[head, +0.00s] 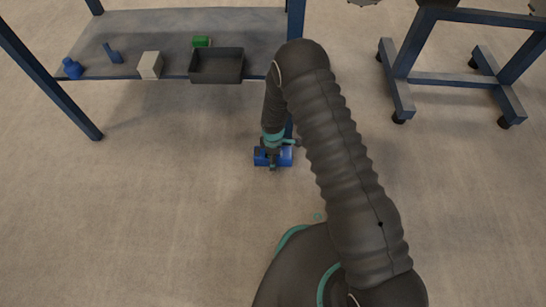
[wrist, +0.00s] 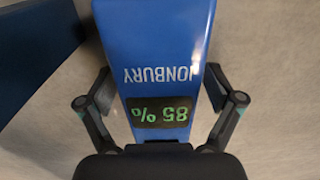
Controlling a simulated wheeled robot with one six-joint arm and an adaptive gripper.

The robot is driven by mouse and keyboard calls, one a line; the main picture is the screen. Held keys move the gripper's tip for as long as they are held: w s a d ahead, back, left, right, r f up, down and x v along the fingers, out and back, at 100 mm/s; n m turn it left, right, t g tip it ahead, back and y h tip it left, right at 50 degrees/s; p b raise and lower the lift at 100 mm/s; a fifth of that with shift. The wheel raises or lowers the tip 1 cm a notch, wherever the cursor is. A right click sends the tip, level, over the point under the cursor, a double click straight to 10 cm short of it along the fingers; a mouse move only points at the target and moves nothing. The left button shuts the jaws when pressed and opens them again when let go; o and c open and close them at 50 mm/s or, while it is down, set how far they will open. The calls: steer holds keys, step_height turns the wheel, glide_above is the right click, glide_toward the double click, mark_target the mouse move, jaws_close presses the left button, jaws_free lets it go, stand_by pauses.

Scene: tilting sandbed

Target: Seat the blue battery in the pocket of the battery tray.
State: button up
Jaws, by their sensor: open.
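The blue battery (head: 286,157) shows in the head view just below the end of my arm, apparently down at floor level. In the wrist view the battery (wrist: 163,45) fills the middle, with upside-down white lettering and a dark display reading 85 %. My gripper (wrist: 160,101) is open, with one finger on each side of the battery's near end. Whether the fingers touch its sides I cannot tell. My gripper (head: 272,150) also shows in the head view, small and partly merged with the battery. I cannot make out a battery tray with a pocket for certain.
A blue-framed shelf (head: 150,22) at upper left holds a dark open bin (head: 217,79), a pale box (head: 149,65), a green item (head: 201,41) and two blue items. A dark blue post (wrist: 35,50) stands left of the battery. A wheeled frame (head: 455,79) is upper right. Left floor is clear.

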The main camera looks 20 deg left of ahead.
steer(key=shift+f, duration=0.1)
jaws_close()
stand_by(0.3)
steer(key=shift+w+a+r, duration=0.1)
steer(key=shift+r, duration=0.6)
step_height(320, 180, up, 3)
steer(key=shift+f+p, duration=0.1)
steer(key=shift+p, duration=0.35)
steer(key=d+r+p, duration=0.2)
steer(key=d+r, duration=0.5)
steer(key=d, duration=0.5)
step_height(320, 180, up, 7)
steer(key=p, duration=0.6)
steer(key=shift+w+a, duration=0.15)
steer(key=shift+w, duration=0.1)
